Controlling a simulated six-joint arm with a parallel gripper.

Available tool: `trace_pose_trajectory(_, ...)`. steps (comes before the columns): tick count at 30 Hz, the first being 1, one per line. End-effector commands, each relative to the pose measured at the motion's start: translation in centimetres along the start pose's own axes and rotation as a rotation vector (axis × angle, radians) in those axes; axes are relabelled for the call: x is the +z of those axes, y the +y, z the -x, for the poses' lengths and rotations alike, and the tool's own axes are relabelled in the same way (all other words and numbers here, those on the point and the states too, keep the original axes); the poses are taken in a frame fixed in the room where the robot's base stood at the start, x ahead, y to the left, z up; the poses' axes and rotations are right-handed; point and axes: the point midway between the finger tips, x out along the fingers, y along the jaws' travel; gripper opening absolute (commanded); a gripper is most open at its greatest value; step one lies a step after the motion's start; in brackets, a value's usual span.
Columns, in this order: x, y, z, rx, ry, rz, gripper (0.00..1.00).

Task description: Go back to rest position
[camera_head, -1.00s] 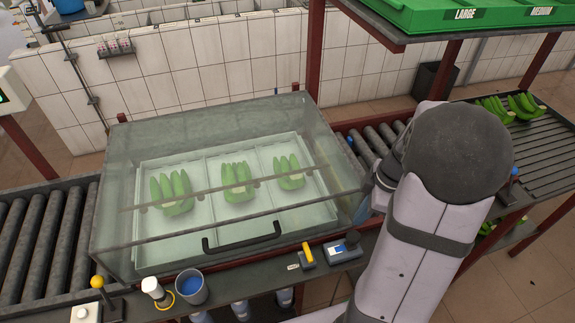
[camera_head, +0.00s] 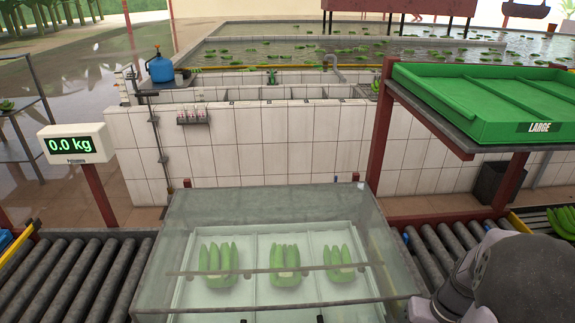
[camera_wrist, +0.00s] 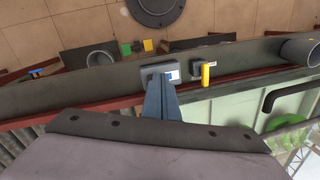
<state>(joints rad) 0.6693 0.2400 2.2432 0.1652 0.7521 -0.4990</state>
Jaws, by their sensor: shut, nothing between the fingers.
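My gripper (camera_wrist: 163,92) shows in the wrist view as blue-grey fingers, shut together and empty. Its tips overlap a small grey box with a blue patch (camera_wrist: 150,71) on the dark front ledge (camera_wrist: 240,59); whether they touch I cannot tell. In the head view my arm shows only at the lower right, beside the glass-covered case, and the gripper is out of sight there. The case (camera_head: 190,212) holds a white tray with three green banana clusters (camera_head: 217,262), one per compartment.
Roller conveyors (camera_head: 75,275) flank the case. A green tray marked LARGE (camera_head: 480,105) stands on a shelf above the right conveyor. A scale display (camera_head: 76,144) reads 0.0 kg. A yellow object (camera_wrist: 207,73) and a grey cup (camera_wrist: 300,48) are on the ledge.

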Motion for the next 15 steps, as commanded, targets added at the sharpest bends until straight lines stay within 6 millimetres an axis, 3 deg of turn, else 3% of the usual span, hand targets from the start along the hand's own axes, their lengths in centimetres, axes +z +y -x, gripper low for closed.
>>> trace_pose_trajectory(9,4.0,-1.5,-0.8,0.056,-0.053,-0.293,0.0)
trace_pose_trajectory(15,6.7,-5.2,-0.8,0.115,-0.065,-0.164,0.0)
